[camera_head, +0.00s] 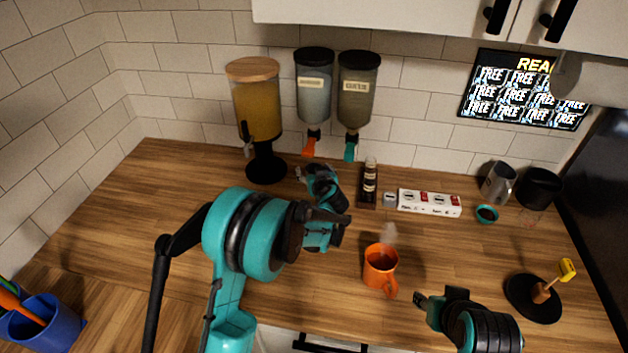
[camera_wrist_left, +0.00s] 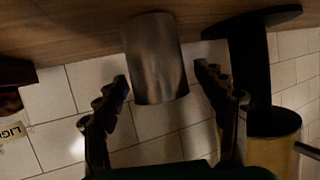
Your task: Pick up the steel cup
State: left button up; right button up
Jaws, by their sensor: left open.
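The steel cup (camera_wrist_left: 155,55) is a plain grey metal cylinder in the middle of the left wrist view, where the scene appears upside down. It stands on the wooden counter. My left gripper (camera_wrist_left: 161,82) is open, with one finger on each side of the cup and visible gaps between fingers and metal. In the head view my left gripper (camera_head: 318,174) is at the back of the counter, between the drink dispenser and the bottle rack, and hides the cup. My right gripper (camera_head: 438,298) is low in the head view, right of the orange mug; its opening is unclear.
The drink dispenser (camera_head: 257,115) stands left of my left gripper, the bottle rack (camera_head: 368,185) right. A steaming orange mug (camera_head: 380,268) is in front. A power strip (camera_head: 429,203), steel pitcher (camera_head: 498,183) and black round stand (camera_head: 531,298) are right.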

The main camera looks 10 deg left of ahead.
pick_arm(q)
jog(key=shift+s+r, duration=0.15)
jog(key=shift+c, duration=1.2)
jog(key=c, duration=1.2)
